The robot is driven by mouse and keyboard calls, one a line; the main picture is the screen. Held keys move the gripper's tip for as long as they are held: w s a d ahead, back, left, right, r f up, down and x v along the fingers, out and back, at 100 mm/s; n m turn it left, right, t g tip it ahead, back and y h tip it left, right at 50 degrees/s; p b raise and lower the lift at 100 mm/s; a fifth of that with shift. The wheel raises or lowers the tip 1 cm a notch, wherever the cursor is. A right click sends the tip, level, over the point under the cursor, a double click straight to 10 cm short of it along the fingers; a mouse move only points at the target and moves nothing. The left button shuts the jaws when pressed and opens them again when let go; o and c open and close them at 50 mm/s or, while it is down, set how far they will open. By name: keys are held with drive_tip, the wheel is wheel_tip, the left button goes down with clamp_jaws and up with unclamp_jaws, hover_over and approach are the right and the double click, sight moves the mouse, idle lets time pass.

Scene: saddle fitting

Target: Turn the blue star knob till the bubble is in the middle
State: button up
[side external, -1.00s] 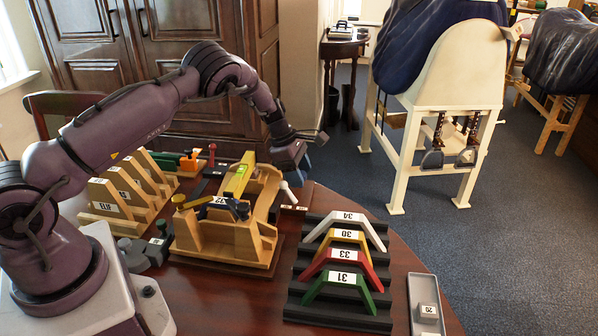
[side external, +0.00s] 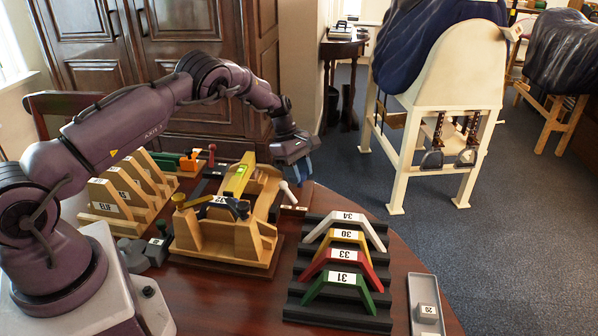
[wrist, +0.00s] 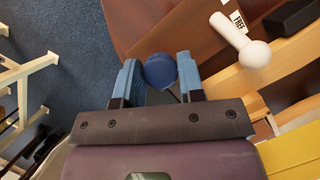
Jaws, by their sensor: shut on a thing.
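A round dark blue knob (wrist: 160,70), matching the blue star knob, sits between the two light blue fingers of my gripper (wrist: 161,80) in the wrist view. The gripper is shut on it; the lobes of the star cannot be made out. A yellow bar with a bright green level vial (side external: 241,170) lies along the top of the fixture. The bubble is too small to make out.
A white ball-ended lever (wrist: 240,42) stands close to my gripper, beside a label reading FREE. A black rack (side external: 335,270) of coloured numbered arches stands at the right. A grey tray (side external: 426,305) lies near the table edge. Wooden stands (side external: 125,195) are at the left.

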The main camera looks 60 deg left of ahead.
drive_tip(key=o, duration=0.9)
drive_tip(key=v, duration=1.3)
